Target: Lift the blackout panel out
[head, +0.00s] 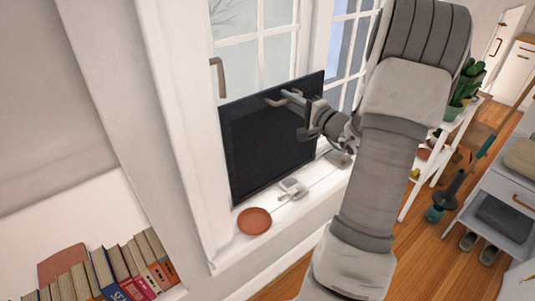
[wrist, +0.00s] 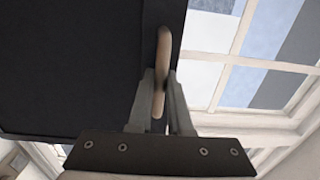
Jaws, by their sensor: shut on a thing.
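The blackout panel (head: 265,145) is a flat black board standing upright across the lower part of the window, above the sill. In the wrist view its dark face (wrist: 65,65) fills the upper left. My gripper (head: 291,98) reaches it from the right, near its top edge. In the wrist view my gripper (wrist: 161,82) has its two fingers shut on either side of a tan handle (wrist: 163,45) at the panel's edge strip. Whether the panel's lower edge touches the sill is hard to tell.
A terracotta saucer (head: 254,221) and a small pale object (head: 292,188) lie on the white sill (head: 240,247) before the panel. A window handle (head: 218,77) sticks out at upper left. Books (head: 110,270) stand lower left. A plant shelf (head: 437,145) is at right.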

